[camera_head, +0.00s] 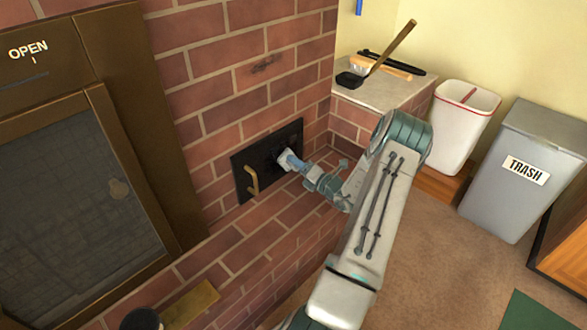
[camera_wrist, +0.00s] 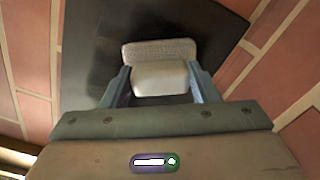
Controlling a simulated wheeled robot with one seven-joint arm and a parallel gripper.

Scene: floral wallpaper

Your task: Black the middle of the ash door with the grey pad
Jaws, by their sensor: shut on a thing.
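The ash door (camera_head: 262,178) is a dark plate set in the brick wall, with a brass handle (camera_head: 252,182) at its left side. In the wrist view the door (camera_wrist: 90,60) fills the background as a dark surface. My gripper (camera_head: 292,163) is in front of the door, right of the handle. It is shut on the grey pad (camera_wrist: 160,78), a pale block between the two fingers. The pad's far face is at or very near the door; I cannot tell whether it touches. The part of the door behind the pad is hidden.
A large brass-framed glass door (camera_head: 80,190) is at the left. A ledge (camera_head: 385,92) holds a shovel (camera_head: 350,79) and a brush (camera_head: 380,68). A brass piece (camera_head: 192,303) is low in front.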

